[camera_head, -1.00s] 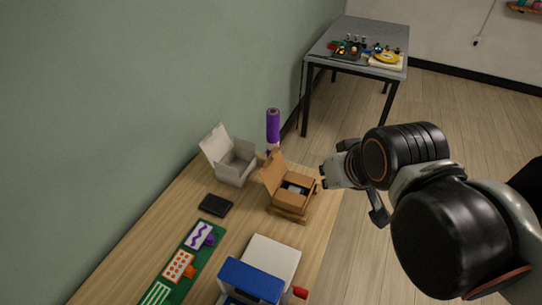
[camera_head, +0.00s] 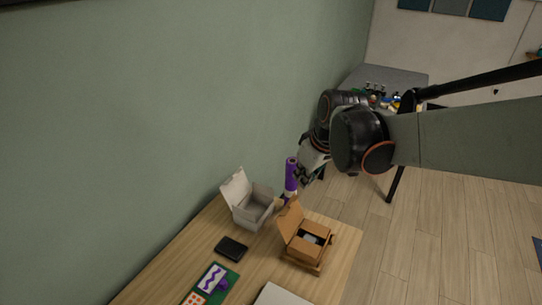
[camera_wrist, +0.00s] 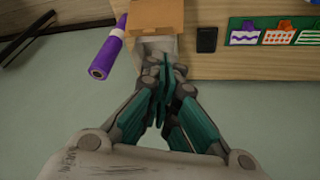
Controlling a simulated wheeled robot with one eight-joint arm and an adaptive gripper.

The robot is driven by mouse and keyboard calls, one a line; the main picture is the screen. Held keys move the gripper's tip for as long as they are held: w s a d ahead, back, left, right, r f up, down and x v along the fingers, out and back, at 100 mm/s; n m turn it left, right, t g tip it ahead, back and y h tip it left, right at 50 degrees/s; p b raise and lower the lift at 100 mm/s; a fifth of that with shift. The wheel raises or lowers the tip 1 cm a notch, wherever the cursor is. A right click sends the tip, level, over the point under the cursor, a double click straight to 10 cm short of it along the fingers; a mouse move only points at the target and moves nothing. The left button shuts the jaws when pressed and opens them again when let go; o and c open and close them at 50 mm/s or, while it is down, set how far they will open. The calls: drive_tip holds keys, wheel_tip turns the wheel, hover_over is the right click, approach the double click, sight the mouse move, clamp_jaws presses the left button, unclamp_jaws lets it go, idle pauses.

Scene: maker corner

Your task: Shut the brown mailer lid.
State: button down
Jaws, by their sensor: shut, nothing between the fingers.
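The brown mailer (camera_head: 304,255) stands on the wooden table with its lid (camera_head: 291,220) raised open, on the left side of the box. A dark and pale item shows inside it. My gripper (camera_head: 304,178) is beyond the mailer, close to the purple roll, shut and empty. In the wrist view a brown panel of the mailer (camera_wrist: 157,14) shows at the top, beyond my closed fingertips (camera_wrist: 161,68). I see no contact between my fingers and the lid.
An open white box (camera_head: 252,209) stands left of the mailer, nearer the wall. The upright purple roll (camera_head: 291,176) stands behind the mailer. A black box (camera_head: 231,248) and a green card board (camera_head: 217,283) lie nearer. A grey table (camera_head: 385,76) stands far off.

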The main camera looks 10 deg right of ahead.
drive_tip(key=w+a+f+n+g+p, duration=0.2)
drive_tip(key=w+a+f+n, duration=0.15)
drive_tip(key=w+f, duration=0.5)
wheel_tip(320, 180, down, 10)
drive_tip(key=w+a+y+b, duration=0.1)
drive_tip(key=w+a+b, duration=0.2)
drive_tip(key=shift+n, duration=0.35)
drive_tip(key=d, duration=0.1)
drive_tip(key=s+d+r, duration=0.1)
drive_tip(key=s+d, duration=0.1)
drive_tip(key=shift+s+d+r, duration=0.2)
drive_tip(key=shift+r, duration=0.2)
drive_tip(key=shift+d, duration=0.1)
